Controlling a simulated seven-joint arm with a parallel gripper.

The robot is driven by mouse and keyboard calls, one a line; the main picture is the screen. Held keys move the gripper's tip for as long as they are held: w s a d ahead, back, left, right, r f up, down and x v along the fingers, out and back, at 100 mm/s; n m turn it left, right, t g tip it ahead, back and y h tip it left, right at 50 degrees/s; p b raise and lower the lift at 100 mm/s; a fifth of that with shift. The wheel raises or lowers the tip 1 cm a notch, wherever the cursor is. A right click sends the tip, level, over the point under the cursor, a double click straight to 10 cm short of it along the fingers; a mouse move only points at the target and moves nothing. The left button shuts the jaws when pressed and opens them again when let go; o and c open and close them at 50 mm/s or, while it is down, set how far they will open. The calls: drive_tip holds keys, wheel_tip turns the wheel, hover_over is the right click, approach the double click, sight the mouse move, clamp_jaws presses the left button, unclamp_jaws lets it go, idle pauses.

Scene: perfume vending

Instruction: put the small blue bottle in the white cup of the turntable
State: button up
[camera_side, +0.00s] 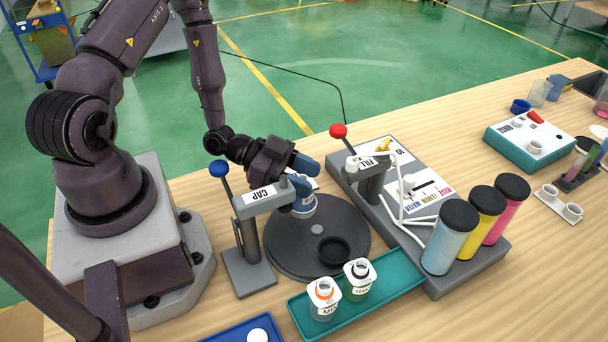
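The dark round turntable (288,256) stands in the middle of the table. A black cup (333,249) sits on the turntable's near side. My gripper (303,175) is low over the far side, its blue fingers at the top of the small bottle. The CAP press hides part of them, so I cannot tell whether they grip it.
The CAP press (262,198) with a blue knob stands close left of my gripper. The FILL station (371,180) with a red knob is to the right. A teal tray (404,270) in front holds an orange-ringed bottle (323,299) and a black-ringed bottle (358,280).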

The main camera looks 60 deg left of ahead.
drive_tip(key=shift+r, duration=0.1)
drive_tip(key=w+a+r+n+g+y, duration=0.1)
drive_tip(key=a+r+n+y, duration=0.1)
drive_tip(key=a+r+y, duration=0.5)
drive_tip(key=a+r+n+g+y, duration=0.1)
drive_tip(key=a+r+y, duration=0.3)
drive_tip(key=r, duration=0.6)
drive_tip(key=s+d+r+n+g, duration=0.3)
drive_tip(key=s+d+r+n, duration=0.2)
drive_tip(key=s+d+r, duration=0.5)
drive_tip(key=shift+s+n+h, duration=0.4)
drive_tip(key=shift+s, duration=0.7)
idle(0.6)
